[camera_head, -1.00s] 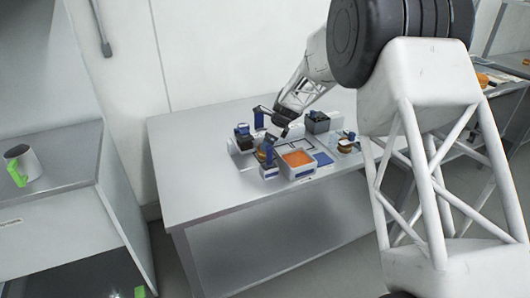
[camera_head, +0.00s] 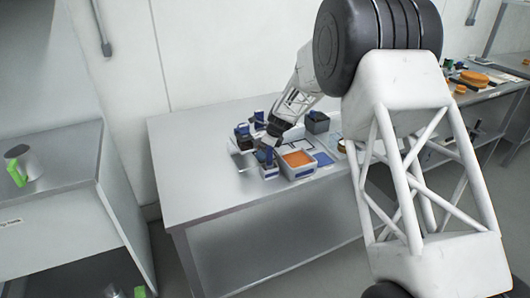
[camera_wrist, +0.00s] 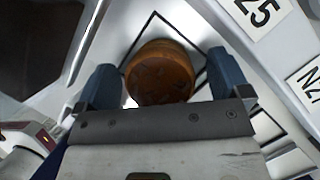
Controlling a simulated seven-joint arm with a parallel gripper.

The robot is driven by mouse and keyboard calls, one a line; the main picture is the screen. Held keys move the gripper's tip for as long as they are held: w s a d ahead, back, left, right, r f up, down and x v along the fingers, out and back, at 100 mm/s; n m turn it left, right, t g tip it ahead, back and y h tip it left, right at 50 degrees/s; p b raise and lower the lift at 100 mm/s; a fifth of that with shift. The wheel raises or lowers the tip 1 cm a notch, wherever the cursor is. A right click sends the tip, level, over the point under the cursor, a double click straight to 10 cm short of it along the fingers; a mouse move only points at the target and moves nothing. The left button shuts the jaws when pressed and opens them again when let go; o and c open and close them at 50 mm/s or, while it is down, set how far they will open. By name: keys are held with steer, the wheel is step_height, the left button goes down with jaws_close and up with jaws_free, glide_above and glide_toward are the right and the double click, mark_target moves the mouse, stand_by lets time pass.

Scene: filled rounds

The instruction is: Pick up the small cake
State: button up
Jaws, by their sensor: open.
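A small round brown cake (camera_wrist: 160,72) shows in the wrist view, on a pale surface with a black square outline. My gripper (camera_wrist: 163,84) is open, its two blue fingers to the left and right of the cake with gaps showing on both sides. The near edge of the cake is hidden by the gripper's body. In the head view my gripper (camera_head: 268,138) is low over the table among several small items. The cake cannot be made out there.
On the metal table (camera_head: 195,180) a grey tray with orange filling (camera_head: 297,160) stands close to my gripper. A dark grey box (camera_head: 317,122) is behind it, and a blue square (camera_head: 323,159) lies to the right. The table's left part is clear.

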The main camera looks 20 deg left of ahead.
steer(key=c, duration=0.7)
steer(key=shift+c, duration=0.2)
steer(key=shift+r, duration=0.1)
step_height(320, 180, up, 18)
stand_by(0.6)
stand_by(0.5)
